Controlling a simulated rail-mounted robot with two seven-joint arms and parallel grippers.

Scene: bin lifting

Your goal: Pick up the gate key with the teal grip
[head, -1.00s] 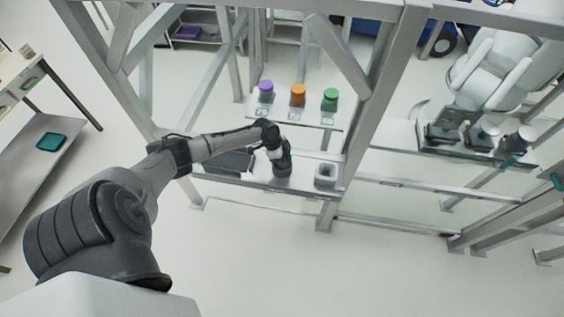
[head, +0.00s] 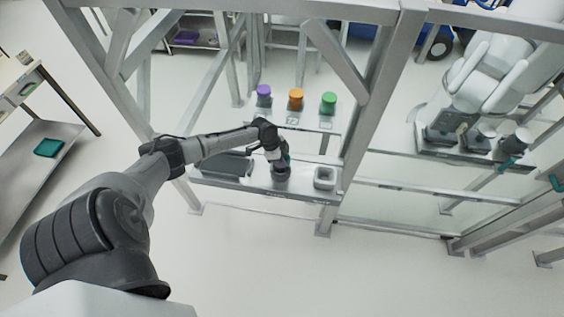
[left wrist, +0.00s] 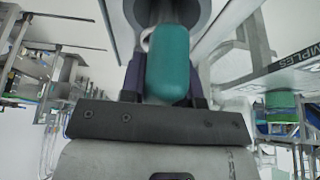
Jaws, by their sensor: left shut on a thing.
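The teal grip (left wrist: 168,62) of the gate key is large in the left wrist view, between the two dark fingers of my left gripper (left wrist: 167,85). The fingers are shut on the grip. A round grey shape (left wrist: 172,12) lies beyond the grip; the key's lower part is hidden. In the head view, my left gripper (head: 281,160) points down just over a dark round holder (head: 281,174) on the metal shelf (head: 252,184). There the arm and gripper mostly hide the key. I cannot tell whether the key is clear of the holder. My right gripper is not in view.
On the shelf, a dark tray (head: 228,164) lies left of the holder and a pale square cup (head: 325,177) stands right. Behind are purple (head: 264,90), orange (head: 296,94) and green (head: 329,98) capped jars. A metal frame post (head: 372,105) stands close to the right.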

